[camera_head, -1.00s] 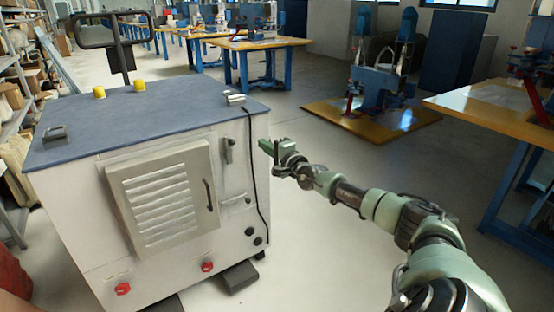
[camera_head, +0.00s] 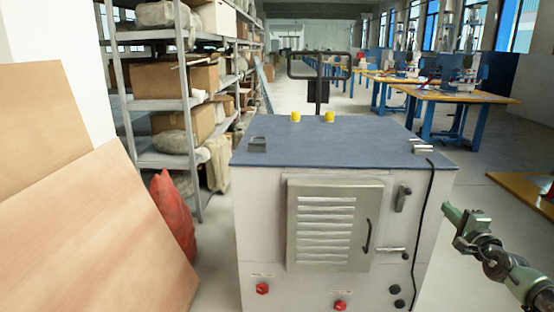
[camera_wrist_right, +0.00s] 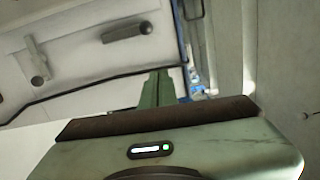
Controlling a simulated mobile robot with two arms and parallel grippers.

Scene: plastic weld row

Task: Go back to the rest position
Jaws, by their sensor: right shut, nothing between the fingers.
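My right gripper (camera_head: 452,216) is at the right side of the head view, with its green fingers together and nothing held. It is beside the right edge of a white machine cabinet (camera_head: 262,232), apart from it as far as I can see. In the right wrist view the shut fingers (camera_wrist_right: 157,90) point toward the cabinet's pale side (camera_wrist_right: 75,55), which has a dark handle and a black cable. My left gripper is not in view.
The cabinet has a blue-grey top (camera_head: 350,142) with two yellow knobs and a black push bar (camera_head: 319,68). Wooden boards (camera_head: 90,235) and a red sack (camera_head: 174,218) are at the left. Shelves (camera_head: 165,100) stand behind. Open floor lies right of the cabinet.

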